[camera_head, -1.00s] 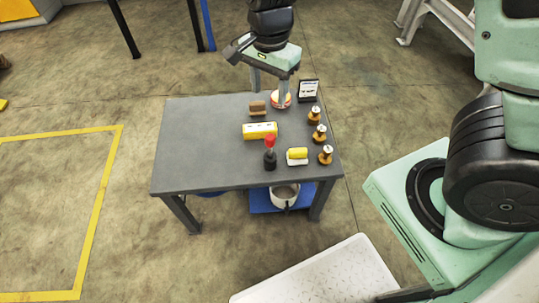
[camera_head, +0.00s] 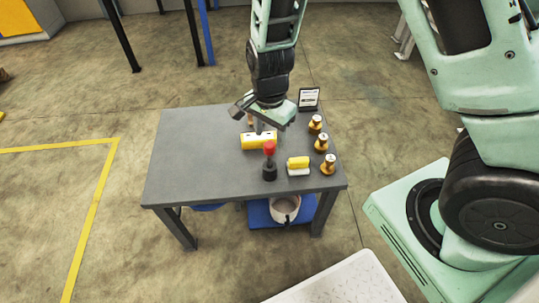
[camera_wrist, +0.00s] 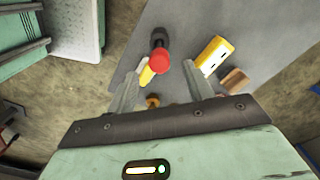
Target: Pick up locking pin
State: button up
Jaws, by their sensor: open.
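A red-topped, black-based upright piece, which looks like the locking pin (camera_head: 269,149), stands near the front edge of the grey table (camera_head: 205,160). In the wrist view the pin's red top (camera_wrist: 158,61) shows between my fingertips. My gripper (camera_head: 260,129) is open and empty, above the table and behind the pin in the head view. In the wrist view my gripper (camera_wrist: 162,70) has its two fingers apart. My fingers partly overlap the yellow block with dark holes (camera_head: 258,143) in the head view.
A small yellow-and-white piece (camera_head: 298,165) stands just right of the pin. Several brass knobs (camera_head: 321,143) line the right edge. A brown block (camera_wrist: 235,81) lies near the yellow block. A small sign (camera_head: 309,98) stands at the back. The table's left half is bare.

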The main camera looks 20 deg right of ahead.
aim_at(269, 144)
notch_tip(269, 144, down, 5)
jog(key=shift+r+b, duration=0.2)
jog(key=shift+b, duration=0.65)
jog(key=shift+r, duration=0.1)
jog(key=c, duration=1.1)
jog(key=shift+r, duration=0.1)
